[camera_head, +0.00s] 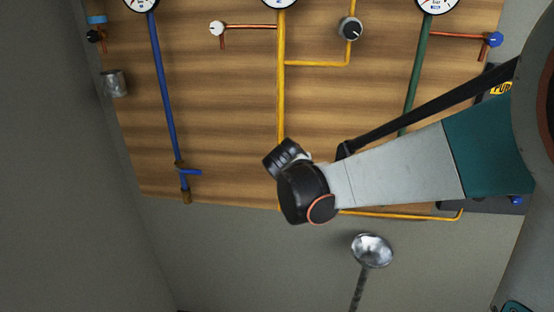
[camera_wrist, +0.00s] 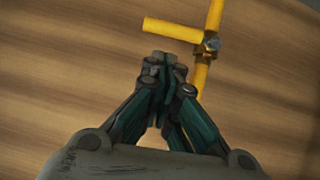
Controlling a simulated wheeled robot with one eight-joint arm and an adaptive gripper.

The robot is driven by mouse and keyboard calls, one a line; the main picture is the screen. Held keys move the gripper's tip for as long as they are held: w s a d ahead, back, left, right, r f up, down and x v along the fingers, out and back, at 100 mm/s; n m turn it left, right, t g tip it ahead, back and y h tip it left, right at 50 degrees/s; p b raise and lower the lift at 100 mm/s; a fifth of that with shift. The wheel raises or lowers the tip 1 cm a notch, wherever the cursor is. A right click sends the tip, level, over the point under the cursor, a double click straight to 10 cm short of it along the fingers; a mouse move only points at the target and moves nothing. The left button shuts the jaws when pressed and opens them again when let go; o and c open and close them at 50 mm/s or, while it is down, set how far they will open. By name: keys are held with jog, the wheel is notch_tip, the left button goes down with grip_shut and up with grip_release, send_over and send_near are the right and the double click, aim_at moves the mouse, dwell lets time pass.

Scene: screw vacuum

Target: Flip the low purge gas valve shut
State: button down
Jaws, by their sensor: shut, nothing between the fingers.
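A yellow pipe (camera_wrist: 214,14) crosses the upper right of the wrist view, with a metal valve hub (camera_wrist: 208,43) on it. A yellow lever (camera_wrist: 172,30) sticks out left from the hub, roughly across the pipe. No label shows to tell which valve it is. My gripper (camera_wrist: 164,62) is shut and empty. Its tips appear just below the lever, left of the hub; I cannot tell whether they touch it. In the head view the yellow pipe (camera_head: 281,100) runs down behind my wrist, which hides the lever and my fingers.
On the wooden panel (camera_head: 230,120) are a blue pipe (camera_head: 166,95) with a blue lever (camera_head: 190,171), a green pipe (camera_head: 418,70), and white (camera_head: 217,28), black (camera_head: 350,29) and blue (camera_head: 495,39) knobs. A metal cup (camera_head: 115,83) is at left; a shiny metal bowl shape (camera_head: 372,250) is below.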

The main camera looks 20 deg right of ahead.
jog(key=p+v, duration=0.2)
jog(key=v, duration=0.9)
jog(key=shift+r, duration=0.25)
jog(key=shift+w+d, duration=0.1)
jog(key=shift+d, duration=0.1)
jog(key=s+f+n+g+y+b, duration=0.1)
jog(key=s+f+n+y+b, duration=0.1)
jog(key=s+f+b, duration=0.3)
jog(key=s+f+n+g+y+b, duration=0.1)
jog(key=s+f+n+y+b, duration=0.1)
jog(key=s+f+b, duration=0.4)
jog(key=s+f+y, duration=0.1)
jog(key=s+f, duration=0.4)
jog(key=s, duration=0.6)
jog(key=shift+a+g, duration=0.25)
jog(key=shift+g, duration=0.15)
